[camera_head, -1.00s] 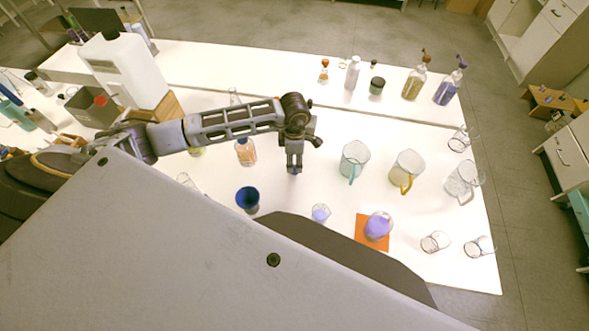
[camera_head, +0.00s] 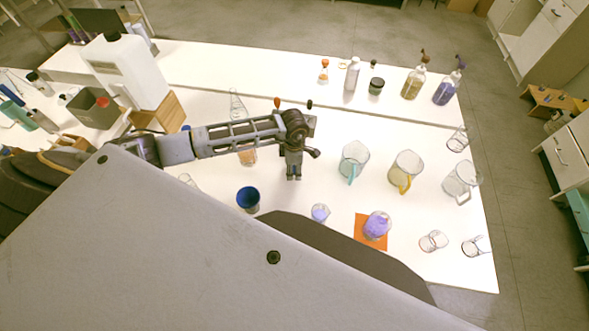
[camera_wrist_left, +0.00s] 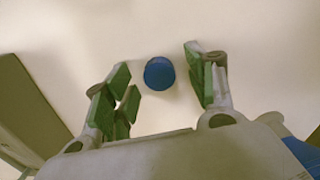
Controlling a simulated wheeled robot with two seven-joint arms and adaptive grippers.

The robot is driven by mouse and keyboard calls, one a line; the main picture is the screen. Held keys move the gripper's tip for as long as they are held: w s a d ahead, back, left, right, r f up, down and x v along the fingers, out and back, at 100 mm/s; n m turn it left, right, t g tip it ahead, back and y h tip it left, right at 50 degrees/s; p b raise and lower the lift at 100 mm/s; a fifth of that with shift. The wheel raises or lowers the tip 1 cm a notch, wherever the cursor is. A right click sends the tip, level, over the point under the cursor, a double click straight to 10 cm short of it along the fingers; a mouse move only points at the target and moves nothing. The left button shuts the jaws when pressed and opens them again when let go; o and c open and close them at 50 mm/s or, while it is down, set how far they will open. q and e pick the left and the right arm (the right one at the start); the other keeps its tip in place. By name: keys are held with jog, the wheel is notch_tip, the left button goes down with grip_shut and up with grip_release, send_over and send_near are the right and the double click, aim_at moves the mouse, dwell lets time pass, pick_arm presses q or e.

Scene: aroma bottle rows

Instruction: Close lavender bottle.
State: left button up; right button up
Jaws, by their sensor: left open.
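My left gripper (camera_head: 293,176) is over the white table and points down. In the left wrist view its green-padded fingers (camera_wrist_left: 163,85) are apart. A round blue cap-like thing (camera_wrist_left: 159,73) shows between the fingertips against the white surface, touching neither finger. In the head view I cannot make it out, as the gripper covers that spot. I cannot tell for sure which vessel is the lavender bottle. A pump bottle with violet liquid (camera_head: 446,90) stands at the back right. My right gripper is not in view.
A blue cup (camera_head: 248,197) stands left of the gripper. Two jugs (camera_head: 353,160) (camera_head: 405,170) stand to its right. A round glass with violet contents (camera_head: 377,225) is on an orange mat (camera_head: 362,237). A flask with orange liquid (camera_head: 248,157) is partly behind my arm.

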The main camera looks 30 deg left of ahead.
pick_arm(q)
jog(key=c, duration=0.7)
jog(key=shift+c, duration=0.3)
